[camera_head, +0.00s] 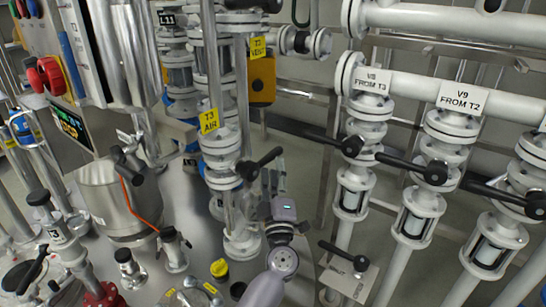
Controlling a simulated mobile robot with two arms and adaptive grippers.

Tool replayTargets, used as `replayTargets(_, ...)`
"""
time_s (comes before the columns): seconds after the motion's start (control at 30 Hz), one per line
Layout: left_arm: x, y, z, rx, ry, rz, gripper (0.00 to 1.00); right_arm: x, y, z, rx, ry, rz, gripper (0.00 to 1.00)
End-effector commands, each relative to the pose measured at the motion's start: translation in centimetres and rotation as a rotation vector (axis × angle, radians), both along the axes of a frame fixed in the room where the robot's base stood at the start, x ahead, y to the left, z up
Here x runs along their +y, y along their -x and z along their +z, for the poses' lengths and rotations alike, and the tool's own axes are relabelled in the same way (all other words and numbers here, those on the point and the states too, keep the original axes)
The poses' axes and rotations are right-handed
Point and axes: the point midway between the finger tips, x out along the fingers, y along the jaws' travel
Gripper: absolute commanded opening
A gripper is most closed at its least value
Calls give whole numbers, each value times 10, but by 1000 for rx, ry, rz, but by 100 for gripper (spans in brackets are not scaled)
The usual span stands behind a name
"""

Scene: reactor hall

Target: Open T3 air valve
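The T3 air valve (222,163) is a white flanged valve on a vertical pipe left of the middle, under a yellow "T3 AIR" tag (209,121). Its black lever handle (262,163) points right and slightly up from the valve body. My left gripper (271,184) is just below and right of the handle, with its arm coming up from the bottom edge. The fingers are small and dark here, so I cannot tell whether they are open or touch the handle. My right gripper is not in view.
White pipes with black-handled valves tagged V8 (371,82) and V9 (462,97) stand at right. A yellow "T3 VENT" tag (257,47) hangs behind. A steel vessel (118,198) and small fittings crowd the left. A lower black lever (343,252) is right of my arm.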

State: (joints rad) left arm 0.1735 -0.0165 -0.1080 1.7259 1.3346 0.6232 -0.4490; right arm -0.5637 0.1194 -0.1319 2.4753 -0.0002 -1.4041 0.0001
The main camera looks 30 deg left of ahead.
Motion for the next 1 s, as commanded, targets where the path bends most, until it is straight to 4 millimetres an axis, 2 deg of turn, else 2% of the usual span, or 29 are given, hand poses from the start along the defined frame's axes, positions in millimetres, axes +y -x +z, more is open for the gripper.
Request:
replayTargets(0.1,12,-18,9,-3,-1,2,39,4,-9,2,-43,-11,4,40)
replayTargets(0.3,23,-37,18,-1,-1,0,39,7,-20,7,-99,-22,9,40)
replayTargets(0.7,26,-41,20,1,1,0,38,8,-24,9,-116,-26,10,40)
replayTargets(1.0,26,-41,20,1,1,0,18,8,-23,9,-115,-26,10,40)
